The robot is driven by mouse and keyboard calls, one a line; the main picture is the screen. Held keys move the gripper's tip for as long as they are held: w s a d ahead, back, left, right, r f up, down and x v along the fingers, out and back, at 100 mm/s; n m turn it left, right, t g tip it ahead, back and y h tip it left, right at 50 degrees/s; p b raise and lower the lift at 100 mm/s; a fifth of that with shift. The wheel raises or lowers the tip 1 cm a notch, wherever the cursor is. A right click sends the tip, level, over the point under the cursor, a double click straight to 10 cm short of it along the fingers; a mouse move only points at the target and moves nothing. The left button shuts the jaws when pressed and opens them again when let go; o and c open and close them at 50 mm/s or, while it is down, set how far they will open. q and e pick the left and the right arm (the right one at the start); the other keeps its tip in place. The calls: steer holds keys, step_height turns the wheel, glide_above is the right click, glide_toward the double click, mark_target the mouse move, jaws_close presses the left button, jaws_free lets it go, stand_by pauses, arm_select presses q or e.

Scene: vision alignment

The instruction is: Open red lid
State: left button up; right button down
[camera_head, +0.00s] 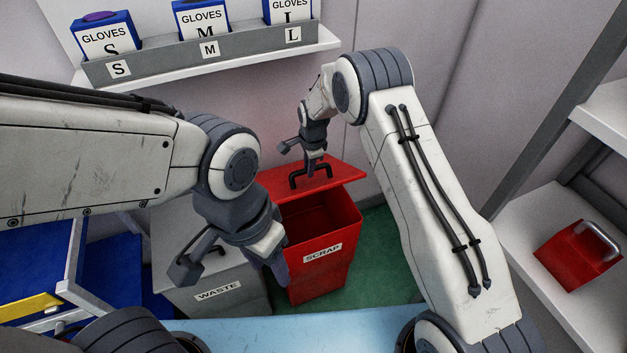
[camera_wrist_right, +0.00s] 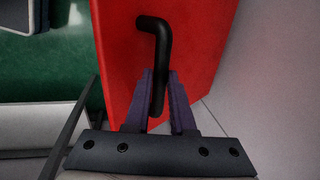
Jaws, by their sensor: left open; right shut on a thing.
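The red lid (camera_head: 338,178) of the red scrap bin (camera_head: 325,262) is raised at the back, and the bin's dark inside shows below it. My right gripper (camera_head: 312,168) is at the lid's black handle (camera_head: 297,180). In the right wrist view my right gripper (camera_wrist_right: 160,100) is shut on the black handle (camera_wrist_right: 155,24), with the red lid (camera_wrist_right: 200,50) behind it. My left gripper (camera_head: 228,278) is open and empty, in front of the grey waste bin and left of the scrap bin.
A grey waste bin (camera_head: 215,292) stands left of the scrap bin. A shelf (camera_head: 210,62) with several blue glove boxes hangs above. A red box with a metal handle (camera_head: 578,258) sits on the right shelf. Green floor (camera_head: 385,255) shows right of the scrap bin.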

steer(key=shift+w+a+r+g, duration=0.25)
steer(key=shift+w+r, duration=0.3)
steer(key=shift+w, duration=0.2)
steer(key=shift+w+a+r+g, duration=0.25)
steer(key=shift+w+r, duration=0.25)
steer(key=shift+w, duration=0.2)
steer(key=c, duration=0.9)
jaws_free()
steer(key=shift+c, duration=0.2)
steer(key=shift+o, duration=0.9)
steer(key=shift+w+f, duration=0.1)
step_height(320, 180, up, 11)
steer(key=b, duration=0.1)
steer(key=shift+s+d+f, duration=0.15)
steer(key=shift+s+d, duration=0.05)
steer(key=shift+s, duration=0.25)
